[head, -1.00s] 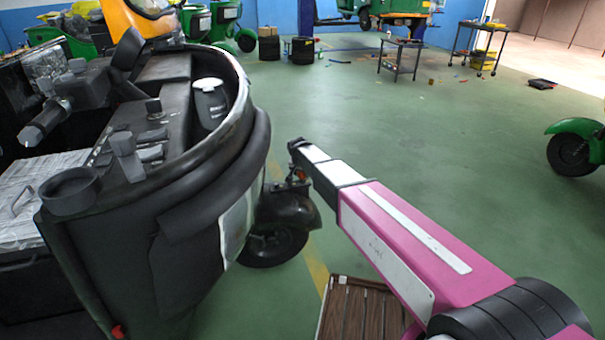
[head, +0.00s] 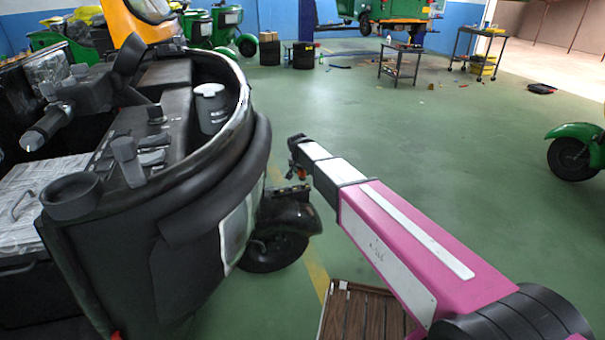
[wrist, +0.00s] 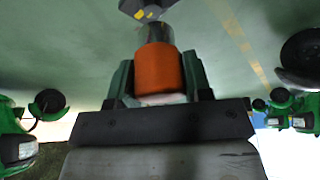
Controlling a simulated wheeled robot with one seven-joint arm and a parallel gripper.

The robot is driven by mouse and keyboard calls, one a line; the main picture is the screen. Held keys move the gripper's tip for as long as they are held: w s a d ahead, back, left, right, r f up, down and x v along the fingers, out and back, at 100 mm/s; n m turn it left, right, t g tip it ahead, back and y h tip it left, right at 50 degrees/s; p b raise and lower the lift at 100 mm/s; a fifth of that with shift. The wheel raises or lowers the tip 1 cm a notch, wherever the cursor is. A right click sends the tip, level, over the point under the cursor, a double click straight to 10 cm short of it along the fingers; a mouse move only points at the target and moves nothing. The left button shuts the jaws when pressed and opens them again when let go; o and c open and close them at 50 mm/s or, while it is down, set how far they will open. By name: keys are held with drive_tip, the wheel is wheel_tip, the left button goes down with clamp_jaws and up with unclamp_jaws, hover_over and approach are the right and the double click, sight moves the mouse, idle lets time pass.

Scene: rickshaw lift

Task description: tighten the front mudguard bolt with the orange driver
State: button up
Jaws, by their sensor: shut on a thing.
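The orange driver (wrist: 160,70) is held upright in the wrist view between the two dark fingers of my gripper (wrist: 160,85), which are shut on it. Its grey nose points toward a dark piece with yellow marks (wrist: 147,9) at the top edge; I cannot tell what that piece is. In the head view my gripper (head: 296,155) is at the far end of my pink arm, above the dark front mudguard (head: 295,214) in the picture. The mudguard sits over the front wheel (head: 272,252). I cannot make out the bolt.
The dark rickshaw body (head: 190,230) fills the left side of the head view. A slatted wooden piece (head: 365,312) lies below my arm. A green rickshaw (head: 575,150) stands at the right. Carts (head: 401,52) stand at the back; the middle floor is clear.

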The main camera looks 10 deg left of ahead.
drive_tip(key=shift+r, duration=1.55)
drive_tip(key=shift+d, duration=0.15)
